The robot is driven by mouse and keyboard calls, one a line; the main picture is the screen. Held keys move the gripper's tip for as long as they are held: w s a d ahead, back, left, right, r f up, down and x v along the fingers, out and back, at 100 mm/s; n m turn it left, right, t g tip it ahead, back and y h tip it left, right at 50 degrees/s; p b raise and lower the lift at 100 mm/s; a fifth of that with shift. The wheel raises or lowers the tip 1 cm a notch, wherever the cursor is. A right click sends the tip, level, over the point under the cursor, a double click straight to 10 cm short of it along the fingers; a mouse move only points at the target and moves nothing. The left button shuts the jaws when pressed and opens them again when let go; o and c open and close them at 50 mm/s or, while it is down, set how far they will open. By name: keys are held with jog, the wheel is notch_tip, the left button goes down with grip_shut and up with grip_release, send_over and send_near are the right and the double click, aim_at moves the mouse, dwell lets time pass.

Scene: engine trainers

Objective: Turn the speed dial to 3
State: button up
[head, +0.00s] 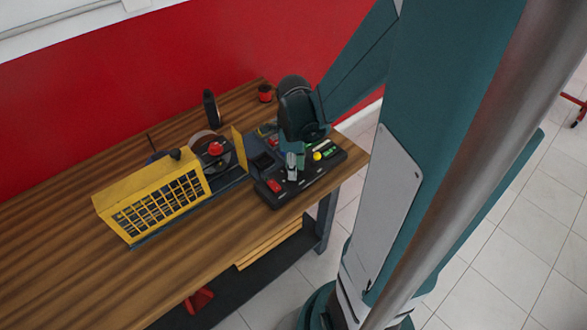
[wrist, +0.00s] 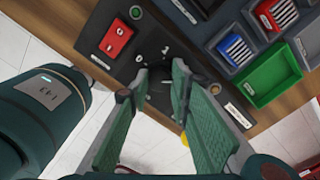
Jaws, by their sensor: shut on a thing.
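The black control panel (head: 303,186) lies at the right end of the wooden table, and it also shows in the wrist view (wrist: 96,28). It carries a red switch (wrist: 115,39). The dark speed dial (wrist: 159,88) sits between my fingertips, with small white scale marks around it. My gripper (head: 292,166) points down at the panel; in the wrist view its two green-padded fingers (wrist: 157,80) are shut on the dial from both sides. The fingers hide much of the dial, and I cannot read which number it points to.
A yellow-caged engine trainer (head: 158,203) with a red knob (head: 216,149) stands left of the panel. Blue (wrist: 236,49) and green (wrist: 270,82) trays lie beside the panel. A yellow button (head: 317,156) is right of my gripper. The front-left tabletop (head: 60,270) is clear.

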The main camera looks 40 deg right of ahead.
jog(key=m, duration=0.7)
dwell(0.4)
jog(key=o, duration=0.9)
jog(key=shift+r, duration=0.1)
jog(key=shift+r, duration=5.9)
jog(key=shift+a, duration=0.1)
